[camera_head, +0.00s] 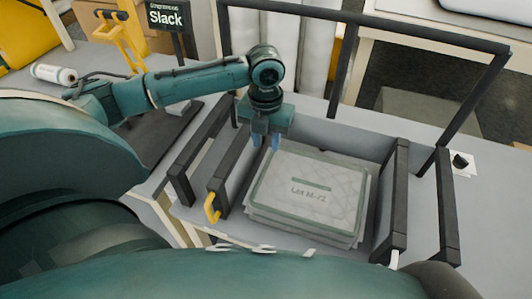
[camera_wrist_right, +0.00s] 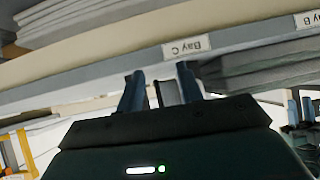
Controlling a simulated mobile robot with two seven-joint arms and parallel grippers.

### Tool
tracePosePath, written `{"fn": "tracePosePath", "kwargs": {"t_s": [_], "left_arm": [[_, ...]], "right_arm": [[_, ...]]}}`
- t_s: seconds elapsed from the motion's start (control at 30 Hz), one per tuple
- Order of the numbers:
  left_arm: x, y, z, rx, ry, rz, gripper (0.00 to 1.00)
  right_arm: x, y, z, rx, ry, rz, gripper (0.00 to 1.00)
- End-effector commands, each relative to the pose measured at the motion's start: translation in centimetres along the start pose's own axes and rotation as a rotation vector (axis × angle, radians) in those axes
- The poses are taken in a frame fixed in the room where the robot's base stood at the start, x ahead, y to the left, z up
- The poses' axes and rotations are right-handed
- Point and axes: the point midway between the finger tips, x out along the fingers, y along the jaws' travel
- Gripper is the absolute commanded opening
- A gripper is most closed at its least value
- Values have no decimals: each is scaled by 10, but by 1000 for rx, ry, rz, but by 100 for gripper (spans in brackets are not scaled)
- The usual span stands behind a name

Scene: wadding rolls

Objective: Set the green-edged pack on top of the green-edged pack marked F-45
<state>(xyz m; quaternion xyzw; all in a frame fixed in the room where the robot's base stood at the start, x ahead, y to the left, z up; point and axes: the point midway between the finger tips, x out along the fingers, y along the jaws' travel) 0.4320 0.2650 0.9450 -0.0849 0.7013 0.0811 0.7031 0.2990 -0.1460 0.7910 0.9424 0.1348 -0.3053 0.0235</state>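A stack of flat grey packs lies in a black-railed tray (camera_head: 300,126) in the head view. The top pack (camera_head: 310,190) has a green edge and a label that seems to read "M-72". Packs below it show only at their edges. I cannot make out an F-45 mark. My left gripper (camera_head: 266,142) points down at the stack's far left corner, fingers apart; I cannot tell whether they touch the pack. My right gripper (camera_wrist_right: 162,92) is open in the right wrist view, in front of a shelf edge (camera_wrist_right: 105,82), with no pack visibly held.
The shelf carries "Bay C" (camera_wrist_right: 187,46) and "Bay B" (camera_wrist_right: 307,19) labels, with grey sheets stacked on it. Black rails and a yellow handle (camera_head: 212,207) stand around the tray. A "Slack" sign (camera_head: 167,16) and a white roll (camera_head: 53,74) are at the back left.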

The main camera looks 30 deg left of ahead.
Motion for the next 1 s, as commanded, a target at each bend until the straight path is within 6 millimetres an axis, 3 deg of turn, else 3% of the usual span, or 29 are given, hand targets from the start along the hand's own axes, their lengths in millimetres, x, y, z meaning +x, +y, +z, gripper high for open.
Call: {"fn": "tracePosePath", "kwargs": {"t_s": [0.1,0.3,1.0], "left_arm": [[-24,0,1,1,-4,-1,32],[-46,0,0,-1,0,0,32],[-50,0,0,0,1,0,32]], "right_arm": [[0,0,-1,-1,4,-1,36],[2,0,-5,-3,12,-2,36],[2,0,-7,-5,17,-1,36]]}}
